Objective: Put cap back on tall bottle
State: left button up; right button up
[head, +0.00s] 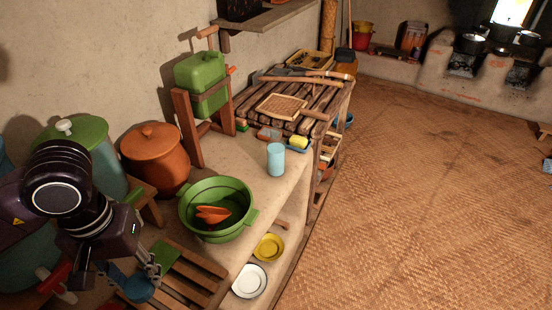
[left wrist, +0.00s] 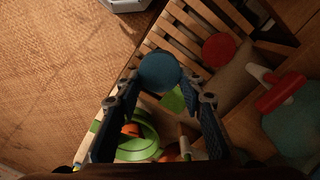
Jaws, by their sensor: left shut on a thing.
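My left gripper (head: 140,272) is low at the left in the head view, above the slatted wooden rack. It is shut on a blue round thing (left wrist: 160,72), which shows as a disc between the fingertips in the left wrist view; the blue thing (head: 138,290) also shows in the head view. It looks like a cap, but its underside is hidden. I cannot pick out the tall bottle with certainty. A red disc (left wrist: 219,47) shows beyond the right finger in the left wrist view. My right gripper is not in view.
The slatted rack (head: 190,272) lies in front of a green basin (head: 232,190) with orange things inside. A clay pot (head: 156,158), a green-lidded pot (head: 85,140) and a light blue cup (head: 276,160) stand nearby. The woven floor (head: 420,200) at the right is clear.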

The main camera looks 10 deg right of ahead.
aim_at(275, 147)
jog(key=i+l, duration=0.15)
jog(key=l, duration=0.2)
jog(key=i+l, duration=0.15)
jog(key=l, duration=0.15)
jog(key=i+l+z, duration=0.1)
jog(key=l, duration=0.25)
jog(key=i, duration=0.8)
